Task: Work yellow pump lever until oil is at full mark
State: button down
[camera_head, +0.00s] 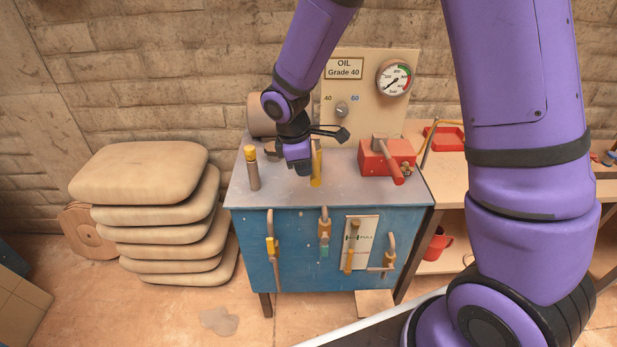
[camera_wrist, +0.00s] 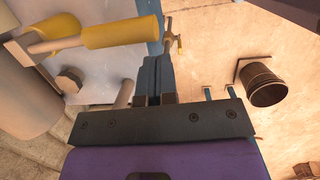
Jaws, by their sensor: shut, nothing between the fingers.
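A blue cabinet (camera_head: 300,245) with a grey top carries two upright yellow parts. One is a yellow-capped grey post (camera_head: 252,168) at the left; the other is a yellow upright (camera_head: 317,165) just right of my gripper (camera_head: 302,169). Which one is the pump lever is unclear. In the wrist view, a yellow grip on a rod (camera_wrist: 121,33) lies left of my gripper (camera_wrist: 159,65), apart from its fingertips. My gripper is shut and empty. A sight tube beside a white FULL plate (camera_head: 368,238) is on the cabinet front; its exact oil level is too small to read.
A red block with a handle (camera_head: 384,158) sits on the cabinet top at right. Stacked tan sacks (camera_head: 140,175) stand at left. A wooden shelf (camera_head: 446,165) adjoins at right.

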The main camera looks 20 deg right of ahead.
jog(key=shift+s+a+r, duration=0.2)
jog(key=shift+a+r, duration=0.05)
jog(key=shift+r, duration=0.45)
jog(key=shift+s+a+r, duration=0.2)
jog(key=shift+r, duration=0.5)
jog(key=s+d+r+m+t+y, duration=0.1)
jog(key=s+d+r+m, duration=0.3)
jog(key=r, duration=0.4)
jog(key=s+d+r+m+t, duration=0.1)
jog(key=s+d+r+m, duration=0.3)
jog(key=r, duration=0.4)
jog(key=s+d+r+m+t, duration=0.1)
jog(key=s+d+r+m, duration=0.1)
jog(key=s, duration=0.5)
jog(key=s+d+r+m+t+y, duration=0.1)
jog(key=s+r+m, duration=0.3)
jog(key=s, duration=0.4)
jog(key=shift+s+d+r+t, duration=0.2)
jog(key=shift+d+r+t, duration=0.4)
jog(key=shift+d+r, duration=0.1)
